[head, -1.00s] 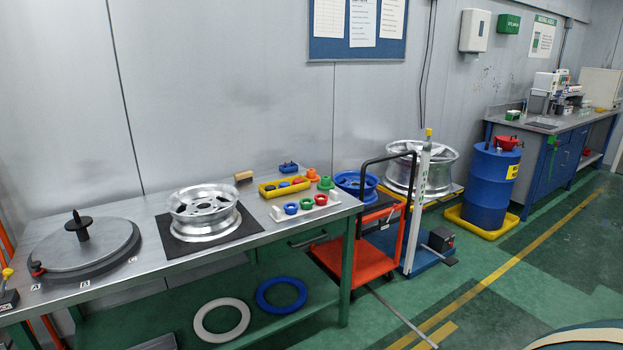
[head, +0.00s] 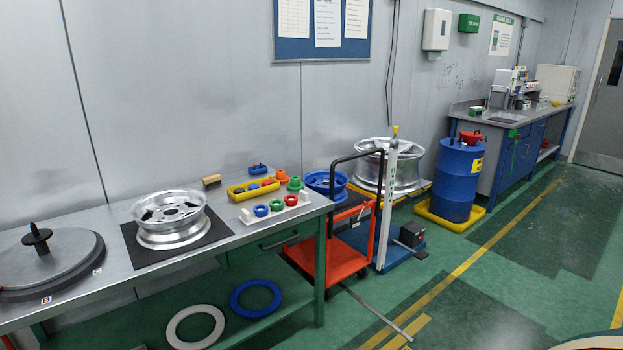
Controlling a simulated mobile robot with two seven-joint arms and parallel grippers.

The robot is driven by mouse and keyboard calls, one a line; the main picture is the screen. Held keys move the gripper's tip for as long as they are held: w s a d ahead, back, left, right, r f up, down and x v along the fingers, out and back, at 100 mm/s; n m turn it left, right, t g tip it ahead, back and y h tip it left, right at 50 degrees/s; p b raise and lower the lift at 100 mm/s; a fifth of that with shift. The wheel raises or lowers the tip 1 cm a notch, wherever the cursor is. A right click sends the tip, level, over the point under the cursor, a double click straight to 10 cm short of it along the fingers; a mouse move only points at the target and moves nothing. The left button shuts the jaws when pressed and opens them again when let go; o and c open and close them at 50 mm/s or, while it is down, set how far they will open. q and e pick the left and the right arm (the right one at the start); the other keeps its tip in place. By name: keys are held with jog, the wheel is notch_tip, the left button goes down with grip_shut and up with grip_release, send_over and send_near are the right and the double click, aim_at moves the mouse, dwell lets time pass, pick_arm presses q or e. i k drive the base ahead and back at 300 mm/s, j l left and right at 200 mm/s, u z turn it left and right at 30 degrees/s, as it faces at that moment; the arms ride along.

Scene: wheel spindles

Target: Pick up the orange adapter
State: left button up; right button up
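The orange adapter (head: 281,176) is a small piece standing on the metal workbench (head: 112,217), near its back right, in the head view. A green adapter (head: 295,184) stands just to its right and front. A yellow tray (head: 236,196) with small red and blue parts lies to its left. In front, a white rack (head: 247,216) holds a blue, a green and a red ring. Neither of my grippers is in view.
A silver wheel rim (head: 170,215) sits on a black mat left of the tray. A round grey plate with a black spindle (head: 37,239) is at the bench's left. An orange cart (head: 340,262) stands by the bench's right end.

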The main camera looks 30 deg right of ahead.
aim_at(280, 177)
jog(key=i+l+z, duration=0.25)
jog(key=z, duration=0.15)
jog(key=i+l+z, duration=0.35)
jog(key=i+z, duration=0.2)
jog(key=z, duration=0.2)
